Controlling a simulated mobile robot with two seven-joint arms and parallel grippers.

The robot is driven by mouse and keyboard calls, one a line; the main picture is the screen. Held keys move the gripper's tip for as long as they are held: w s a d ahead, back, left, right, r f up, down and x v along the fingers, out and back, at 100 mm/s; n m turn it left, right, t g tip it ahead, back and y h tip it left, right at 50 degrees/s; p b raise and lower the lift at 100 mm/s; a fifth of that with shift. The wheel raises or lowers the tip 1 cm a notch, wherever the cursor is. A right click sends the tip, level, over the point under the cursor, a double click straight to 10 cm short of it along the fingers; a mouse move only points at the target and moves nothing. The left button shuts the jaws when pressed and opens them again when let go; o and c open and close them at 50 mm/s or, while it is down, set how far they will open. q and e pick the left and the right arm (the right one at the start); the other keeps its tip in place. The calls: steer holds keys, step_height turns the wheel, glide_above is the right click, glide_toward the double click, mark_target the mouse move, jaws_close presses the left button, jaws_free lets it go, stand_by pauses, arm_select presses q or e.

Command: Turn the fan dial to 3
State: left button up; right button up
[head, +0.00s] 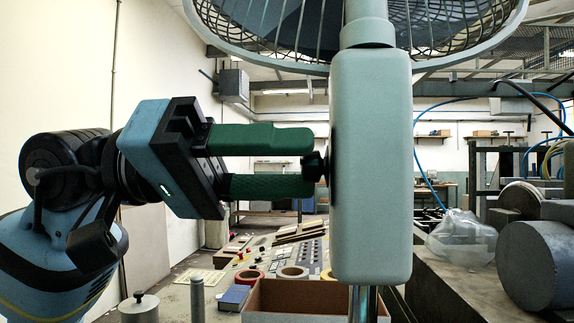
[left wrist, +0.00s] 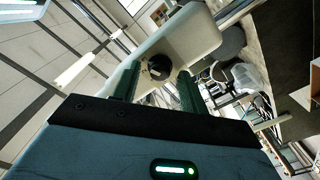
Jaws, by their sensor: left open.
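The fan's pale grey-green control box (head: 371,165) stands upright in the middle of the head view, below the round fan cage (head: 300,30). A small black dial (head: 315,167) sticks out of its left face. My left gripper (head: 308,164) reaches in from the left with its green fingers apart, one above and one below the dial. In the left wrist view the dial (left wrist: 156,68) on the pale box (left wrist: 196,38) shows between the two fingertips, with a light mark on it. I cannot read its setting. My right gripper is out of view.
Below is a bench with an open cardboard box (head: 295,300), tape rolls (head: 292,272), a blue block (head: 234,297) and a sloped panel of buttons. At the right are large grey rollers (head: 548,265) and a clear plastic bag (head: 462,238).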

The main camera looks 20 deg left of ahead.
arm_select(q)
steer(key=b+v, duration=0.1)
steer(key=v, duration=0.6)
stand_by(0.3)
